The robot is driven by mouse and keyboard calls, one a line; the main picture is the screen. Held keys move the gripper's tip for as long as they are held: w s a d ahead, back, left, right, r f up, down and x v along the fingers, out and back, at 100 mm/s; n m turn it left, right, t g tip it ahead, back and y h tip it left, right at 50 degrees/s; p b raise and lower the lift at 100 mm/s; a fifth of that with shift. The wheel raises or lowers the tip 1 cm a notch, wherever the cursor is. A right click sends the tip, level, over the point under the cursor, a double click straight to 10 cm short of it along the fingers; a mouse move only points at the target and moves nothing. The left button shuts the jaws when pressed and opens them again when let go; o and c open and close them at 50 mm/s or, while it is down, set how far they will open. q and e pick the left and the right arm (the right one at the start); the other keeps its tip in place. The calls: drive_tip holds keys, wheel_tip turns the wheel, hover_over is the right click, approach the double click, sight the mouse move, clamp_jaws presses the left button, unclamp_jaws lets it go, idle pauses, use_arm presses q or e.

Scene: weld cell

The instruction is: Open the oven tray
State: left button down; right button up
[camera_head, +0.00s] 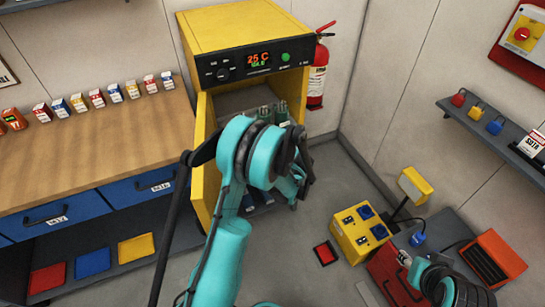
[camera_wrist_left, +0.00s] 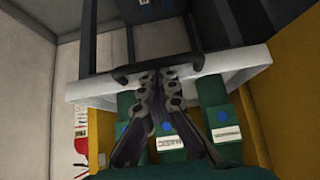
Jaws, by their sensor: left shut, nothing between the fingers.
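The yellow oven (camera_head: 240,27) stands at the back centre, its display reading 25 C. Its yellow door (camera_head: 203,115) is swung open on the left. Green parts (camera_head: 281,112) show inside. In the left wrist view, my left gripper (camera_wrist_left: 156,82) is shut and empty, beside a dark handle-like bar (camera_wrist_left: 128,73) and over a pale tray edge (camera_wrist_left: 92,88). Whether the fingers touch the bar is unclear.
A wooden bench (camera_head: 90,140) with small boxes and blue drawers stands left of the oven. A red fire extinguisher (camera_head: 317,75) hangs to its right. A yellow control box (camera_head: 360,234) and red case (camera_head: 392,275) are at the lower right. Some floor between is clear.

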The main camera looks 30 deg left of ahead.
use_arm(q)
drive_tip(key=shift+s+d+b, duration=0.3)
drive_tip(key=shift+s+d, duration=1.1)
drive_tip(key=shift+d, duration=0.2)
use_arm(e)
drive_tip(key=shift+f, duration=0.4)
use_arm(q)
drive_tip(key=shift+r, duration=0.1)
use_arm(e)
drive_tip(key=shift+r, duration=0.15)
